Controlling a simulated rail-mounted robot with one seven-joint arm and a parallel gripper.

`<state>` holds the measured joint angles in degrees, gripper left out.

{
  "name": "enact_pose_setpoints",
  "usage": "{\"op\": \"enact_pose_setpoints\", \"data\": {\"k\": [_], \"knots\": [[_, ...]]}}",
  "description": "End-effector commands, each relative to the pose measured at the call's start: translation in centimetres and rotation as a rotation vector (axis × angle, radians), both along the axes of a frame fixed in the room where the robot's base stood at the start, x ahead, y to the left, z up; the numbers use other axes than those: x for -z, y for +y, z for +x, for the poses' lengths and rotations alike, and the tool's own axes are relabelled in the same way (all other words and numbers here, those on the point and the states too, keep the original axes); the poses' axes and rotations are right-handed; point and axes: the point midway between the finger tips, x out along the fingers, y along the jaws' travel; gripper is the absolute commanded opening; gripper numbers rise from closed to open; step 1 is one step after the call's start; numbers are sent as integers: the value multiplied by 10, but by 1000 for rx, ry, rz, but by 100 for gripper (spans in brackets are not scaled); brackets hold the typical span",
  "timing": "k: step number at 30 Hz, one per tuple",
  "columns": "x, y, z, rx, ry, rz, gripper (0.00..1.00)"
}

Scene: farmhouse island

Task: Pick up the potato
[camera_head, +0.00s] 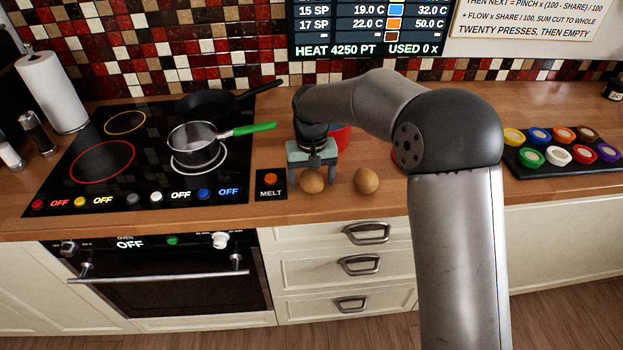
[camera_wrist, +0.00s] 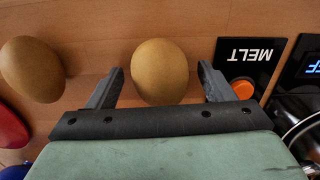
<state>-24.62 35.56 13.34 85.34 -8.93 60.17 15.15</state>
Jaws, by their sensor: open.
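Two round brown potatoes lie on the wooden counter in front of the drawers. The left potato (camera_head: 312,181) shows between the fingers of my gripper (camera_head: 311,177). The right potato (camera_head: 366,181) lies apart, just right of the gripper. In the wrist view, my gripper (camera_wrist: 161,72) is open, with one finger on each side of a potato (camera_wrist: 160,72) and a visible gap at both sides. The other potato (camera_wrist: 32,68) is outside the left finger there. I cannot tell the fingers' exact height above the counter.
A black MELT panel with an orange button (camera_head: 271,180) sits just left of the gripper. Beyond it is the cooktop (camera_head: 75,190) with a green-handled saucepan (camera_head: 193,149) and a dark pan (camera_head: 205,104). A red object (camera_head: 340,137) is partly hidden behind my arm. A tray of colored pots (camera_head: 530,168) lies right.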

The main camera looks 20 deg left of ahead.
Motion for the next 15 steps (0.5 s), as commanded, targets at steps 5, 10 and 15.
{"op": "enact_pose_setpoints", "data": {"k": [5, 10, 15], "knots": [[2, 0, 0, 0, 0, 0, 75], [2, 0, 0, 0, 0, 0, 47], [2, 0, 0, 0, -1, 0, 26]]}}
